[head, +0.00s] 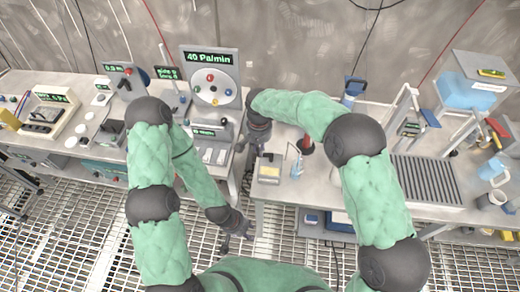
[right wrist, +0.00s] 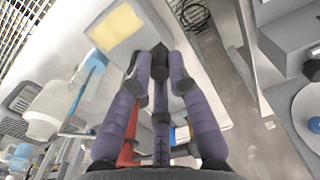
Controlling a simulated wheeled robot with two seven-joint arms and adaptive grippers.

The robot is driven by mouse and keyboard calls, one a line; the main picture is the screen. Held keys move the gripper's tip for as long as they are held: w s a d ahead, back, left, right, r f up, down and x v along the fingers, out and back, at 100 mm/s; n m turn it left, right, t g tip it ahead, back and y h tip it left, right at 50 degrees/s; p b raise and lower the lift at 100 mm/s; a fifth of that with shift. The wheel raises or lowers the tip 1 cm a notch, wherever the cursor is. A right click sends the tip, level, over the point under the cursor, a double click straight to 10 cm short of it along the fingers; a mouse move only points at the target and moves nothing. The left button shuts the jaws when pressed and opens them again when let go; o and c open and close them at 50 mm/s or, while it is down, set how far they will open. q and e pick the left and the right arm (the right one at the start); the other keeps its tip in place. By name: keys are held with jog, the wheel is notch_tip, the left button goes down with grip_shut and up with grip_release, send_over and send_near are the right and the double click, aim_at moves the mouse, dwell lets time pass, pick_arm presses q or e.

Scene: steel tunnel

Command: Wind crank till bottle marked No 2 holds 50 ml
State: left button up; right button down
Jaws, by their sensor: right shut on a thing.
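My right gripper (head: 258,143) is at the back middle of the table, beside a pale box with a yellow panel (head: 270,170). In the right wrist view its purple fingers (right wrist: 161,78) close around a small black knob (right wrist: 160,58) by the box (right wrist: 118,32); I take this for the crank's handle, and the rest of the crank is hidden. A small clear flask (head: 296,168) stands right of the box; its marking and level cannot be read. My left gripper (head: 237,242) is low in front of the table gap, fingers apart and empty.
A panel reading "40 Pa/min" (head: 209,58) stands behind, left of my right gripper. A red-and-black object (head: 305,146) is close behind the flask. A ribbed grey tray (head: 425,180) lies on the right. Grating floor (head: 90,225) lies in front.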

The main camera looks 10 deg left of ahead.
jog(key=shift+w+m, duration=0.3)
jog(key=shift+m, duration=0.3)
jog(key=c, duration=1.4)
grip_release()
jog(key=shift+c, duration=0.2)
jog(key=shift+r, duration=0.15)
notch_tip(320, 180, up, 12)
jog(key=shift+f, duration=0.2)
